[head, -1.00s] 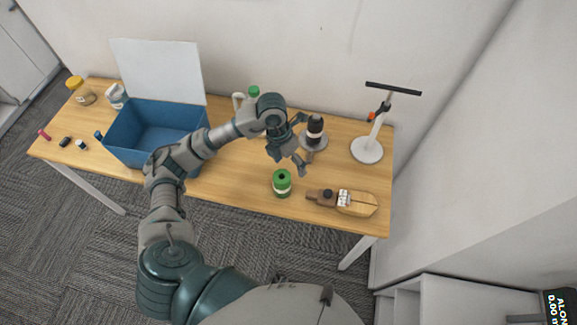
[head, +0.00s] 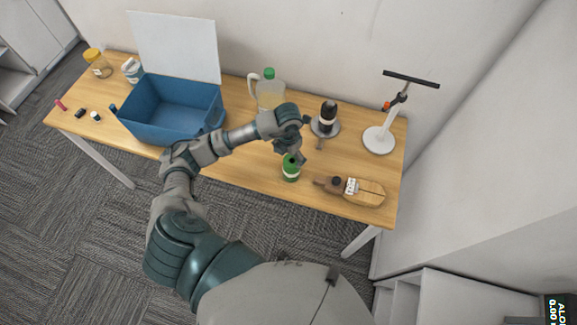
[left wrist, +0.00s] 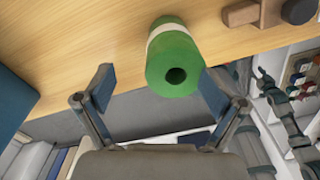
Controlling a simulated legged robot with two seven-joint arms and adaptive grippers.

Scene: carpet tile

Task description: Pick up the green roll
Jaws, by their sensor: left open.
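The green roll (head: 291,172) stands upright on the wooden table near its front edge, with a pale band around it. In the left wrist view the green roll (left wrist: 174,62) shows its dark centre hole and lies between and beyond the fingertips. My left gripper (head: 293,157) is just above and behind the roll in the head view, partly covering its top. In the left wrist view my left gripper (left wrist: 158,90) is open, with one finger on each side of the roll. Whether a finger touches the roll I cannot tell. My right gripper is not seen in the head view.
A blue bin (head: 170,125) and a jug (head: 270,94) stand further left.

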